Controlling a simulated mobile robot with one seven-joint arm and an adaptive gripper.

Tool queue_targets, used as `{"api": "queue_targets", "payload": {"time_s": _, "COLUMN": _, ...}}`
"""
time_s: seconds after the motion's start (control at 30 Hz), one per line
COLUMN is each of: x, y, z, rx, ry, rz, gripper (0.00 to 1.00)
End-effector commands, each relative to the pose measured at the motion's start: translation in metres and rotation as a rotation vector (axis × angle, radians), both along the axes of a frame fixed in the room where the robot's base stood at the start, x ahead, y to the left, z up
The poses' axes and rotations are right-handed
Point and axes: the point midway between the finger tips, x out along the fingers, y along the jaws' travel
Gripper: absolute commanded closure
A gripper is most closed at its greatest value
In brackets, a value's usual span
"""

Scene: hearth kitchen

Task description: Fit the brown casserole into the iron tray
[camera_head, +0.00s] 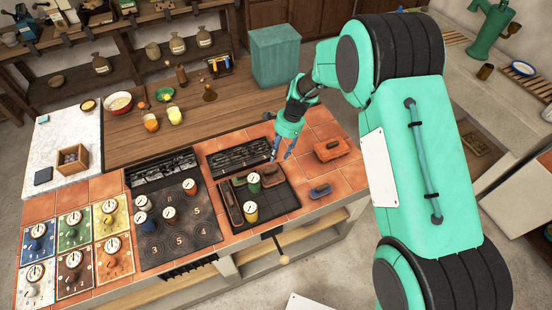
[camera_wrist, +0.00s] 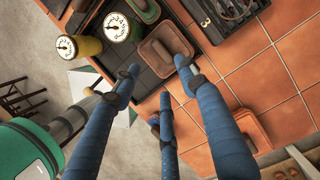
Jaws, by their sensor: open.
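The black iron tray (camera_head: 284,199) is set in the tiled counter and has a grid of cells. A brown casserole (camera_head: 271,179) sits at its back right corner; it also shows in the wrist view (camera_wrist: 157,57). I cannot tell whether it is fully seated. My gripper (camera_head: 282,156) is open and empty, above and close to this casserole; in the wrist view its blue fingers (camera_wrist: 160,77) spread by it, contact unclear. A green lidded dish (camera_wrist: 143,9) lies beside it. Another long brown dish (camera_head: 229,206) lies along the tray's left side.
A green gauge canister (camera_head: 254,184) and a yellow one (camera_head: 250,212) stand in the tray area. A larger orange-brown dish (camera_head: 333,150) and a small blue-handled one (camera_head: 320,191) sit on the tiles at right. A black burner grate (camera_head: 238,158) lies behind the tray.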

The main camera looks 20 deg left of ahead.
Motion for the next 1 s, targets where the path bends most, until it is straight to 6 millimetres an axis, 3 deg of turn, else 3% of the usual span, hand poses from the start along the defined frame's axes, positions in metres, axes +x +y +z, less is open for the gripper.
{"api": "queue_targets", "payload": {"time_s": 0.2, "x": 0.0021, "y": -0.0022, "z": 0.011, "rx": 0.0, "ry": 0.0, "rz": -0.001, "gripper": 0.58}}
{"api": "queue_targets", "payload": {"time_s": 1.0, "x": 0.0023, "y": -0.0023, "z": 0.0118, "rx": 0.0, "ry": 0.0, "rz": 0.0, "gripper": 0.58}}
